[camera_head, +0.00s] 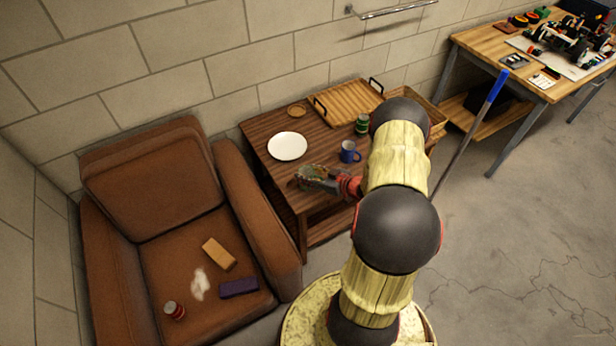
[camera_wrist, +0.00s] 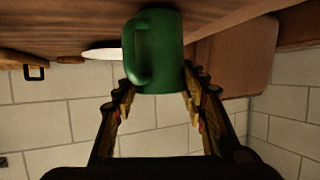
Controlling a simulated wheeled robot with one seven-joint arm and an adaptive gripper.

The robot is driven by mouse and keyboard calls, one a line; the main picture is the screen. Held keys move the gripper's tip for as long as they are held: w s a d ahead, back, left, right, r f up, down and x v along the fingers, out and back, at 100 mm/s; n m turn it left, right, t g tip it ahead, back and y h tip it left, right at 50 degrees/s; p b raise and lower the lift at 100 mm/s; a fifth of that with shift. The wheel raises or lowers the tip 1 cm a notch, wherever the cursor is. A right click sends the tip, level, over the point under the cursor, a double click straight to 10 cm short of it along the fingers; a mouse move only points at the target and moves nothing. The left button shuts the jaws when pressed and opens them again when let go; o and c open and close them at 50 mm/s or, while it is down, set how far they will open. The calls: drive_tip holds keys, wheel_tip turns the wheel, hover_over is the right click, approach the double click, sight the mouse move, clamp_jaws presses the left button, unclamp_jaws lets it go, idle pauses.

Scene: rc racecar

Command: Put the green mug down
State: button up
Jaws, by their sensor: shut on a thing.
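The green mug (camera_wrist: 168,50) is between the two fingers of my gripper (camera_wrist: 158,100) in the wrist view, with its handle on the left in the picture. My gripper is shut on it. In the head view my gripper (camera_head: 312,178) is over the front edge of the wooden coffee table (camera_head: 268,138); the mug cannot be made out clearly there. In the wrist view the tabletop (camera_wrist: 60,25) fills the top of the picture, just beyond the mug. I cannot tell whether the mug touches it.
On the table are a white plate (camera_head: 287,146), a blue mug (camera_head: 349,152), a green can (camera_head: 361,124), a small round coaster (camera_head: 296,110) and a wooden tray (camera_head: 345,102). A brown armchair (camera_head: 150,180) stands left. Bare tabletop lies between the plate and blue mug.

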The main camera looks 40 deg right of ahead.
drive_tip(key=shift+f, duration=0.35)
drive_tip(key=shift+f, duration=0.15)
drive_tip(key=o, duration=1.4)
drive_tip(key=shift+c, duration=0.2)
